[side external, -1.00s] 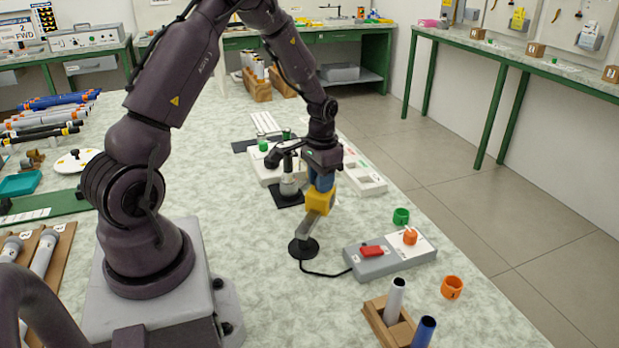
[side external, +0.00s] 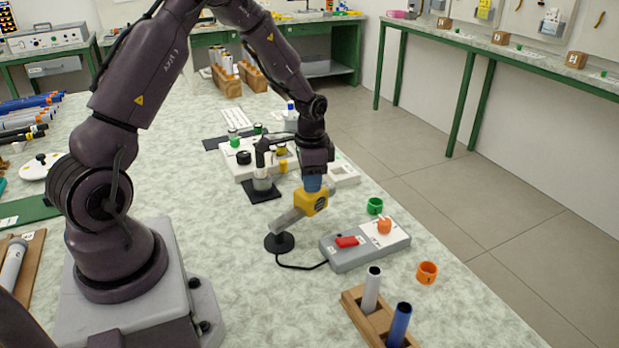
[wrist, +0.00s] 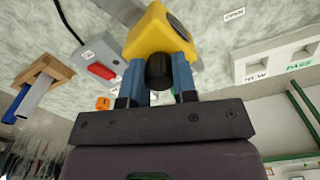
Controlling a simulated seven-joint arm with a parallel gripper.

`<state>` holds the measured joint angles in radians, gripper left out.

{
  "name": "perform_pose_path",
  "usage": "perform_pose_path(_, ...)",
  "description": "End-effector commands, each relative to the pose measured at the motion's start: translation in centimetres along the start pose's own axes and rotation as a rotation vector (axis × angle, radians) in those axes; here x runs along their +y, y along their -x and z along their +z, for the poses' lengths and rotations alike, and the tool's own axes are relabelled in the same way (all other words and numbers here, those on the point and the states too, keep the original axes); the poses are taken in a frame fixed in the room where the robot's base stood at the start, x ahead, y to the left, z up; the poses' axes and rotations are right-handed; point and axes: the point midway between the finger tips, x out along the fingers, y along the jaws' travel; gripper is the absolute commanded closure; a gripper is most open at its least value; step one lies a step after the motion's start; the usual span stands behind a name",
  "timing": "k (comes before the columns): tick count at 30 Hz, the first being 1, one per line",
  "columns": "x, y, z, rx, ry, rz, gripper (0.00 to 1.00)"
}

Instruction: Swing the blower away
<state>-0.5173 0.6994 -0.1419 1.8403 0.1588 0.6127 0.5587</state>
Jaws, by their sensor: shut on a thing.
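The blower (side external: 312,201) has a yellow body on a grey arm (side external: 289,219), which slants up to the right from a round black base (side external: 279,243) on the bench. In the wrist view, the yellow body (wrist: 158,32) fills the top middle, with a black knob (wrist: 160,72) facing me. My gripper (side external: 313,185) is above the blower, its blue fingers pointing down. In the wrist view, my gripper (wrist: 158,62) is shut on the blower, with one finger on either side of the knob. The exact contact is partly hidden.
A grey control box (side external: 362,247) with a red switch (side external: 347,241) and an orange knob stands right of the base, joined by a black cable. A wooden rack (side external: 378,318) holds two tubes. A black stand (side external: 262,188) is behind.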

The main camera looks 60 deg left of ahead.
Motion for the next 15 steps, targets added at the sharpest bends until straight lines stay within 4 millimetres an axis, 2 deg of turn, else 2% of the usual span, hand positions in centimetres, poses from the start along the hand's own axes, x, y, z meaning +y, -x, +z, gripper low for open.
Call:
perform_pose_path(8, 0.01, 0.13, 0.04, -0.001, 0.0, 0.0, 1.0)
perform_pose_path(9, 0.0, 0.12, 0.03, -0.001, 0.0, 0.0, 0.65)
perform_pose_path(11, 0.0, 0.1, 0.03, -0.001, 0.0, 0.0, 0.51)
perform_pose_path(15, 0.0, 0.07, 0.03, -0.001, 0.001, 0.0, 0.48)
